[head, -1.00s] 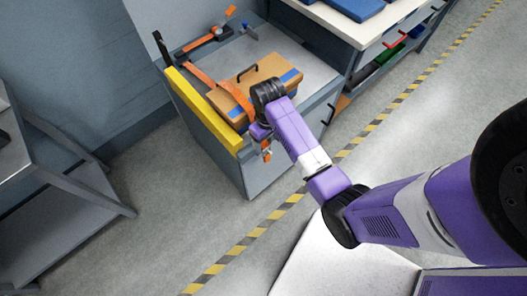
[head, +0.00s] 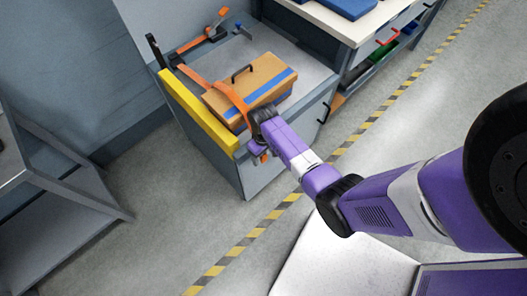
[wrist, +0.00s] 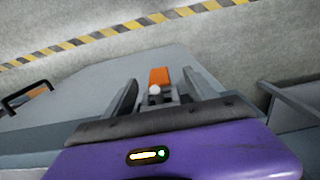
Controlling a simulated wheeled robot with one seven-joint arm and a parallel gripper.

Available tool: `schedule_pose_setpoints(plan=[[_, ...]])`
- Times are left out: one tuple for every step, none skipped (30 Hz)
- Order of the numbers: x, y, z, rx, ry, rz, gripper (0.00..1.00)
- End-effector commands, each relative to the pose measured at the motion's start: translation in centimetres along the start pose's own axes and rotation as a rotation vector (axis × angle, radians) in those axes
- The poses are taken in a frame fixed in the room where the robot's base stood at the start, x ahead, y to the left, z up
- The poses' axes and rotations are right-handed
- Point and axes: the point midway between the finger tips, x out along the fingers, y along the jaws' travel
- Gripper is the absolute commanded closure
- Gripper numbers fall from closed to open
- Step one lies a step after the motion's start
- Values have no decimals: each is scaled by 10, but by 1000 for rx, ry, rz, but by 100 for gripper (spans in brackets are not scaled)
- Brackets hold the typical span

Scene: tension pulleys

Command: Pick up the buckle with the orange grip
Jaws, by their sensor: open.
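The buckle with the orange grip (head: 263,158) hangs at the near front side of the cabinet, close to my gripper. In the wrist view its orange grip (wrist: 159,76) points away from me, with a grey body and a small white round part below it. My gripper (wrist: 158,95) is open, with one finger on each side of the buckle and no clear contact. In the head view my gripper (head: 257,149) is small and partly hidden by my own wrist. An orange strap (head: 232,98) runs over the box toward the cabinet's near edge.
An orange-brown box (head: 250,82) with blue stripes and a black handle sits on the cabinet top. A yellow bar (head: 198,112) lines the cabinet's left edge. Another orange-handled fitting (head: 217,24) is at the back. A grey bench (head: 60,180) stands left; floor between is clear.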

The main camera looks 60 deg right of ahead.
Motion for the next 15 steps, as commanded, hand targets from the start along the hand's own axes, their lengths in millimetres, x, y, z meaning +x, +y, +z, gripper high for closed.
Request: schedule_pose_setpoints(plan=[[0, 0, 0, 0, 1, 0, 35], [0, 0, 0, 0, 1, 0, 35], [0, 0, 0, 0, 1, 0, 35], [0, 0, 0, 0, 1, 0, 35], [0, 0, 0, 0, 1, 0, 35], [0, 0, 0, 0, 1, 0, 40], [0, 0, 0, 0, 1, 0, 46], [0, 0, 0, 0, 0, 0, 52], [0, 0, 0, 0, 0, 0, 60], [0, 0, 0, 0, 0, 0, 66], [0, 0, 0, 0, 0, 0, 72], [0, 0, 0, 0, 0, 0, 80], [0, 0, 0, 0, 0, 0, 86], [0, 0, 0, 0, 0, 0, 92], [0, 0, 0, 0, 0, 0, 99]])
